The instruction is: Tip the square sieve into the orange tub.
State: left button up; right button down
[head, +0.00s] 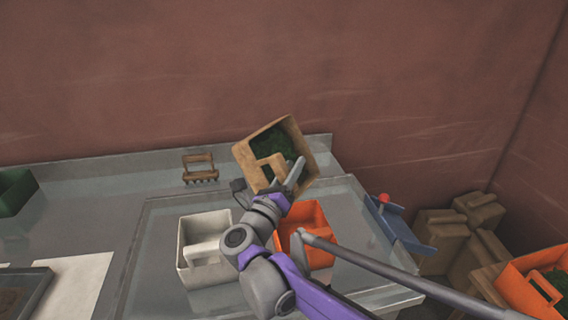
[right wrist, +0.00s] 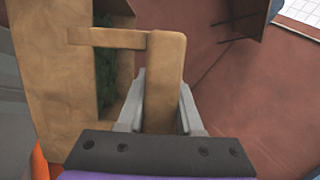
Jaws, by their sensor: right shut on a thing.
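The square sieve (head: 247,158) is a tan wooden box with dark green stuff inside, held up tilted above the tray. My right gripper (head: 293,178) is shut on the sieve's handle; the right wrist view shows the handle (right wrist: 165,75) between the two fingers (right wrist: 160,100). The sieve's box (right wrist: 60,90) fills the left of that view, with green stuff showing inside. The orange tub (head: 318,217) stands on the tray below the sieve, partly hidden by my right arm. My left gripper is not in view.
A white tub (head: 190,262) stands left of the orange one. A small wooden rake-like tool (head: 200,170) is at the back. A green bin (head: 14,192) is far left. At right are brown sacks (head: 440,232) and another orange container (head: 518,290) with green contents.

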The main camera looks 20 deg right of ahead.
jog(key=s+d+f+m+g+h, duration=0.1)
jog(key=s+d+f+m, duration=0.2)
jog(key=s+f+m, duration=0.2)
jog(key=shift+m+g+h+b, duration=0.3)
jog(key=shift+m+g+h, duration=0.1)
jog(key=shift+m, duration=1.2)
jog(key=shift+f, duration=0.1)
